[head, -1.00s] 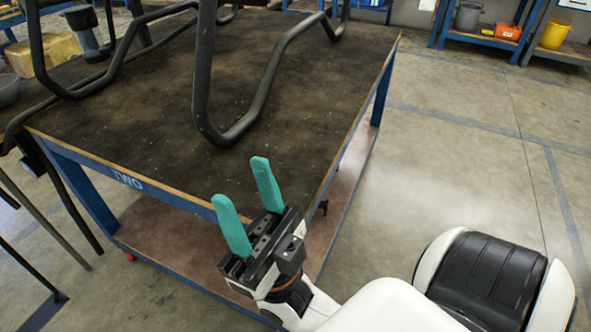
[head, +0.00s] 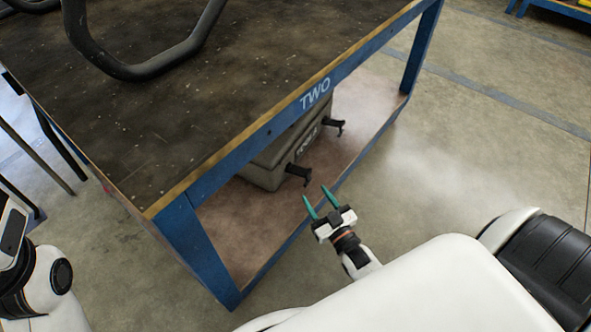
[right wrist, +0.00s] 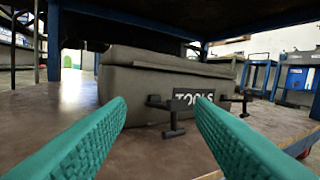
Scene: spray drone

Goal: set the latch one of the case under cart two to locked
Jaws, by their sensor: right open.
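The grey case (head: 262,172) marked TOOLS sits on the lower shelf of cart two (head: 312,92), partly hidden by the tabletop. Two black T-shaped latches stick out of its front: the nearer one (head: 298,173) and the farther one (head: 336,125). I cannot tell which is latch one. In the right wrist view, the case (right wrist: 140,82) is straight ahead, with the left latch (right wrist: 170,117) between my fingers' lines but beyond their tips and the right latch (right wrist: 238,104) past the right finger. My right gripper (head: 315,193) is open and empty, just outside the shelf edge. My left gripper's fingers are out of view.
The blue frame rail and corner leg (head: 195,245) bound the shelf (head: 262,222). A bent black tube frame (head: 150,70) rests on the tabletop. The concrete floor (head: 470,130) to the right is clear.

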